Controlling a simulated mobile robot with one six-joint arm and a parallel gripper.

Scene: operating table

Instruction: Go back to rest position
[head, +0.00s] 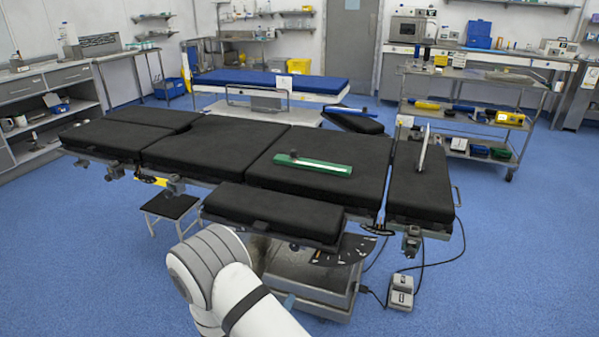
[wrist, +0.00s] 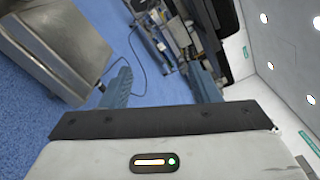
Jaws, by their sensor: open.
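My gripper (wrist: 161,84) shows in the wrist view with its two blue fingers spread apart and nothing between them. It does not show in the head view, where only part of my white arm is seen at the bottom, in front of the operating table. The black-padded operating table (head: 205,143) fills the middle of the head view. A green, flat, long object (head: 325,168) with a pale strip lies on one of its pads, well apart from my arm.
A small black stool (head: 171,206) stands left of my arm. Foot pedals (head: 400,292) and cables lie on the floor at right. A loaded steel cart (head: 478,75) stands at back right, a blue-topped table (head: 270,80) behind. Blue floor is open at lower left.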

